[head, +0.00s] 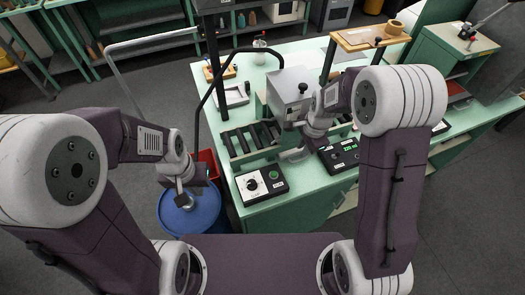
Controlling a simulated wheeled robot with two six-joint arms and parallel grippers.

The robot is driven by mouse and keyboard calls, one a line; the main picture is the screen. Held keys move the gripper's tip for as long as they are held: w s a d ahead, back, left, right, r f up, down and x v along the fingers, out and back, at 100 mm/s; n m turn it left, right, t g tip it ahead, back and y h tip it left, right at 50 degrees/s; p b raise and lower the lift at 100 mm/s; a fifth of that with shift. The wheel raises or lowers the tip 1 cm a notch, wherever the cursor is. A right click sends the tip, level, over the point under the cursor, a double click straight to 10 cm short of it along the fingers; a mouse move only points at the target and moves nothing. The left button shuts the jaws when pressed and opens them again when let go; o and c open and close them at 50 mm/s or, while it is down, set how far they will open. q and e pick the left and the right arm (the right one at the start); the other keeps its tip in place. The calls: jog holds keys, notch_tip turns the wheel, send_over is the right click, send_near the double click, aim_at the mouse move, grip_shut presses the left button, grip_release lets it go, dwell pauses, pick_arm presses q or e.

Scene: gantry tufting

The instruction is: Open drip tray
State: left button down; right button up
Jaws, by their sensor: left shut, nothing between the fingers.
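I cannot pick out the drip tray for certain. A black slatted rack (250,138) in a green frame sits at the table's front edge and may be linked to it. My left gripper (183,201) is shut and empty, pointing down above the blue drum (202,218) left of the table. My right gripper (293,154) is low over the front of the table, between two black control boxes and just right of the rack. Its fingers are small and partly hidden by my wrist, so I cannot tell their opening or any contact.
A control box with a white dial (262,185) stands at the table's front corner; another control box (340,157) is to the right. A grey metal housing (290,92) stands behind the rack. A red container (208,158) is partly hidden by my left arm. Grey floor lies left.

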aim_at(298, 162)
jog(key=f, duration=0.2)
jog(key=w+f, duration=0.1)
jog(key=f, duration=0.5)
jog(key=shift+w+a+f, duration=0.15)
jog(key=shift+w, duration=0.15)
jog(key=shift+f, duration=0.3)
jog(key=shift+c, duration=0.4)
grip_shut()
dwell(0.5)
